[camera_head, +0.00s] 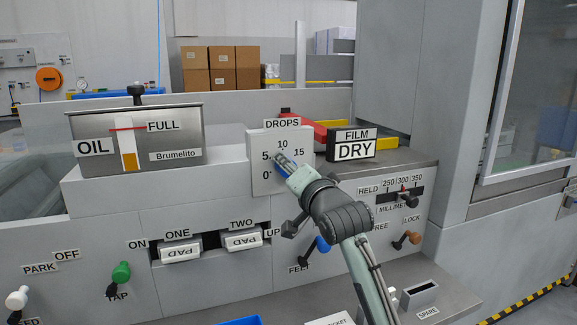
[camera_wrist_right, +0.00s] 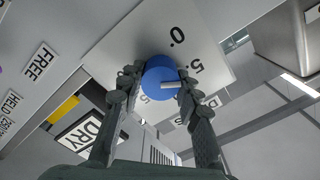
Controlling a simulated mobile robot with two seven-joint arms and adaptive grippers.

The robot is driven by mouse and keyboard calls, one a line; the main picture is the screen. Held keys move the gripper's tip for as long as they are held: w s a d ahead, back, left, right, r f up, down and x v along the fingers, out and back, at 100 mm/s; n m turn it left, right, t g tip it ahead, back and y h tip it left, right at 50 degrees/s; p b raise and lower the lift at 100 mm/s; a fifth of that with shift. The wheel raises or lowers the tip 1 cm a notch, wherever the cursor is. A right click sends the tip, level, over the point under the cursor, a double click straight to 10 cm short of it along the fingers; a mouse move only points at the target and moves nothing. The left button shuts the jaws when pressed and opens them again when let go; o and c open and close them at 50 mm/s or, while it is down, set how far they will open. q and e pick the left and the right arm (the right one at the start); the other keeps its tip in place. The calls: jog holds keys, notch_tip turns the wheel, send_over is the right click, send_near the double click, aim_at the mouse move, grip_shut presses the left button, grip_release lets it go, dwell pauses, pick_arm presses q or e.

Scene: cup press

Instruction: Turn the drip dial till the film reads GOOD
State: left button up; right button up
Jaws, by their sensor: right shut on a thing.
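The drip dial is a blue knob (camera_wrist_right: 158,76) with a pale pointer, on a white DROPS plate (camera_head: 260,183) marked 0, 5, 10 and 15. My right gripper (camera_head: 284,164) reaches it from the lower right and is shut on the knob. In the right wrist view its fingers (camera_wrist_right: 158,92) lie on both sides of the knob. The pointer lies near the 5 side; its exact reading is unclear. The black-framed film sign (camera_head: 353,150) to the right of the plate reads DRY. My left gripper is not in view.
An OIL gauge (camera_head: 190,130) stands to the left. Below are two white pads (camera_head: 181,248), a green TAP lever (camera_head: 121,272), a blue FELT lever (camera_head: 321,244) beside my right arm, and an orange LOCK lever (camera_head: 414,237). A red part (camera_head: 306,130) lies behind the plate.

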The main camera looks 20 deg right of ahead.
jog(key=shift+d, duration=0.1)
jog(key=o, duration=1.2)
jog(key=shift+c, duration=0.2)
jog(key=s, duration=1.2)
jog(key=shift+d, duration=0.2)
